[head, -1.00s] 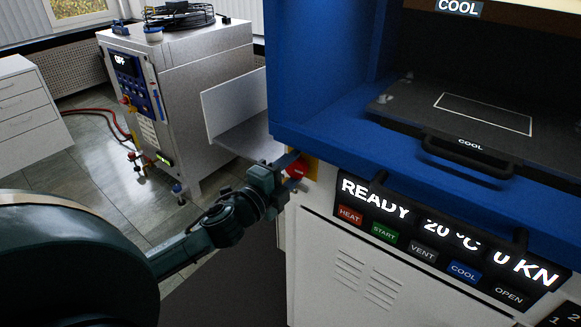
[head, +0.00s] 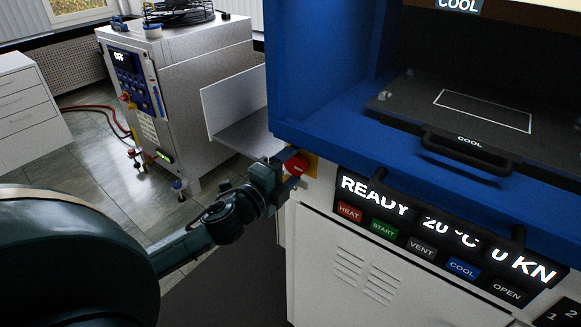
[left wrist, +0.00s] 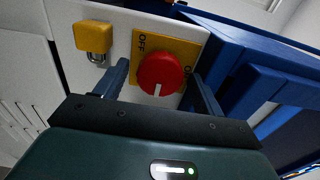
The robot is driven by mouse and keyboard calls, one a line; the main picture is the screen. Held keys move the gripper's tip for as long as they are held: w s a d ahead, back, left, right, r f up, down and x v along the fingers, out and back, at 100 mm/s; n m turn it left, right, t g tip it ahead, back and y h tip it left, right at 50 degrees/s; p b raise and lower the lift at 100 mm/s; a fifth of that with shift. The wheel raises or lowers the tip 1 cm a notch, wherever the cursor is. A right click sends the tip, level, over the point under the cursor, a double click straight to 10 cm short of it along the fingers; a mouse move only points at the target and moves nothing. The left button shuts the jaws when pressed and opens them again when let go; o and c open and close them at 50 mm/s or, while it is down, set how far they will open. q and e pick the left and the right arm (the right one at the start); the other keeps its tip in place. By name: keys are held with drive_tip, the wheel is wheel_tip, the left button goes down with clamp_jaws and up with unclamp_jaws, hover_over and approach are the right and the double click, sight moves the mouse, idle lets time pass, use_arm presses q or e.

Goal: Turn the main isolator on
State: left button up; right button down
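The main isolator is a red round knob (head: 297,164) on a yellow plate at the left corner of the press front. In the left wrist view the knob (left wrist: 160,74) carries a white mark at its lower edge. The yellow plate (left wrist: 200,37) reads OFF at its upper left and ON at its right, partly hidden. The mark points at neither word. My left gripper (head: 291,170) is at the knob. In the left wrist view its fingers (left wrist: 162,86) stand apart on either side of the knob, with gaps showing. My right gripper is not in view.
A yellow padlock (left wrist: 93,37) hangs left of the plate. The blue press frame (head: 330,120) rises close on the right, above a button panel (head: 440,245). A grey cabinet unit (head: 190,90) with an OFF display stands behind at the left. Floor between is clear.

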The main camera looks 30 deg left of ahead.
use_arm(q)
drive_tip(key=shift+s+f, duration=0.15)
drive_tip(key=shift+s, duration=0.4)
drive_tip(key=s+a+b, duration=0.1)
drive_tip(key=s+b, duration=0.1)
drive_tip(key=s, duration=1)
drive_tip(key=shift+b, duration=0.4)
